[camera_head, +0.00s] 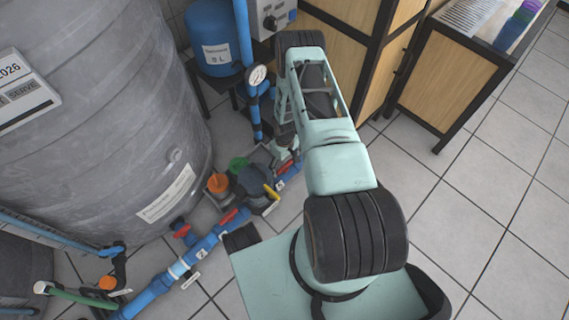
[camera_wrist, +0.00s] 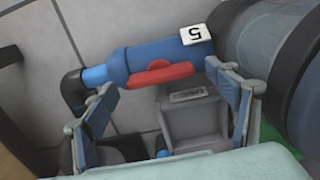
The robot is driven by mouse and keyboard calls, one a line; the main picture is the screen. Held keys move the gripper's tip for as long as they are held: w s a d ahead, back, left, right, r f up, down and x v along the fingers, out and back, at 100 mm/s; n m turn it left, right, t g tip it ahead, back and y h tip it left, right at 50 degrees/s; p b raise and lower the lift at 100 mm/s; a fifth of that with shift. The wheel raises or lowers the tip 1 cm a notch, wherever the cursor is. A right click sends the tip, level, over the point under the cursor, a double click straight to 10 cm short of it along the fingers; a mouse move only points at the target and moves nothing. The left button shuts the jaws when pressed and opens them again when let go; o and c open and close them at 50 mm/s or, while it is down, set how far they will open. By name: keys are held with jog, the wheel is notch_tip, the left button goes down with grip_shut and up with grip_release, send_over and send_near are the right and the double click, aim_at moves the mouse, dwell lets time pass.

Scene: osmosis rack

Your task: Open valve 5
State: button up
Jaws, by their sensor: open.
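Valve 5 has a red lever handle (camera_wrist: 158,75) on a blue pipe (camera_wrist: 160,55), with a white tag marked 5 (camera_wrist: 196,34) beside it, upside down in the wrist view. The handle lies roughly along the pipe. My gripper (camera_wrist: 160,80) is open, with one finger on each side of the handle; nothing is held. I cannot tell whether a finger touches the handle. In the head view a red handle (camera_head: 284,167) shows low on the pipe just below my gripper (camera_head: 286,147), which is partly hidden by my arm.
A large grey tank (camera_head: 90,120) stands on the left. A blue vessel (camera_head: 214,40) and a gauge (camera_head: 257,76) are behind. Other red handles (camera_head: 228,216) sit along the lower pipe. A wooden cabinet (camera_head: 355,50) stands behind my arm. The tiled floor at right is clear.

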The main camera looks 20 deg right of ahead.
aim_at(285, 166)
notch_tip(285, 166, up, 12)
dwell(0.6)
dwell(0.4)
